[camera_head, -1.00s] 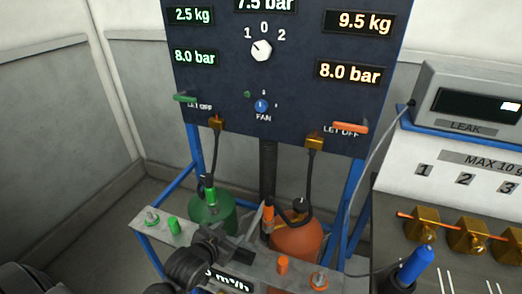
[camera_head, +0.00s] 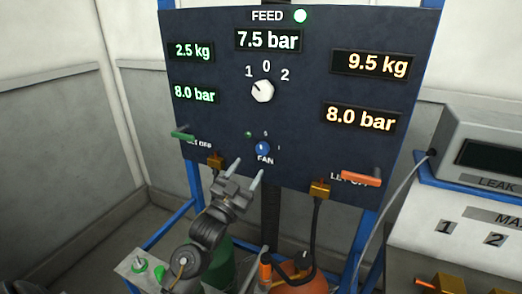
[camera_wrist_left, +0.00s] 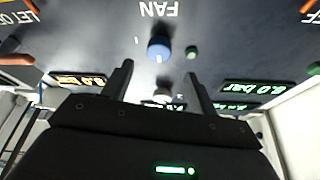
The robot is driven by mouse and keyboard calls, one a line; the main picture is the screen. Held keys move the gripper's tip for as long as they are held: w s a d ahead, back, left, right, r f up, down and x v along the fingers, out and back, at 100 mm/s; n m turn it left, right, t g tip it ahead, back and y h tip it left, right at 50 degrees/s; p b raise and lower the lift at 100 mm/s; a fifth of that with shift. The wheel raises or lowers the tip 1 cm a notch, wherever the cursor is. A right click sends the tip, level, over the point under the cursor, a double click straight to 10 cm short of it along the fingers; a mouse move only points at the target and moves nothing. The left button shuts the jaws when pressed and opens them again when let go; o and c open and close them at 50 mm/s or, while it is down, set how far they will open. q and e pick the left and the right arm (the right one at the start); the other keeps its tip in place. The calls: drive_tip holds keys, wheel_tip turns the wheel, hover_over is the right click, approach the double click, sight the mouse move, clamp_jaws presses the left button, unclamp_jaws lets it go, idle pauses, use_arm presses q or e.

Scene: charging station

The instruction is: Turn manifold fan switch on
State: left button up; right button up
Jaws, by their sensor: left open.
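The fan switch (camera_head: 262,148) is a small blue knob above the FAN label on the dark panel (camera_head: 225,118). A small green lamp (camera_head: 248,134) sits to its upper left. My left gripper (camera_head: 246,172) is open and empty, just below and left of the knob, pointing at the panel. In the left wrist view the panel appears upside down. There the blue knob (camera_wrist_left: 159,47) lies ahead of the two open fingers (camera_wrist_left: 157,80), between their lines and apart from them. My right gripper is not in view.
A white selector knob (camera_head: 262,90) is above the fan switch. A green lever (camera_head: 182,133) and an orange lever (camera_head: 361,178) flank it. Brass fittings (camera_head: 319,189) with hoses hang below the panel. A leak tester (camera_head: 478,150) stands at the right.

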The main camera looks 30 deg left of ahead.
sight(261, 151)
use_arm(q)
drive_tip(key=p+x, duration=0.2)
drive_tip(key=x, duration=0.5)
drive_tip(key=shift+w+r, duration=0.1)
drive_tip(key=shift+w, duration=0.45)
drive_tip(key=c, duration=0.9)
drive_tip(key=shift+c, duration=0.5)
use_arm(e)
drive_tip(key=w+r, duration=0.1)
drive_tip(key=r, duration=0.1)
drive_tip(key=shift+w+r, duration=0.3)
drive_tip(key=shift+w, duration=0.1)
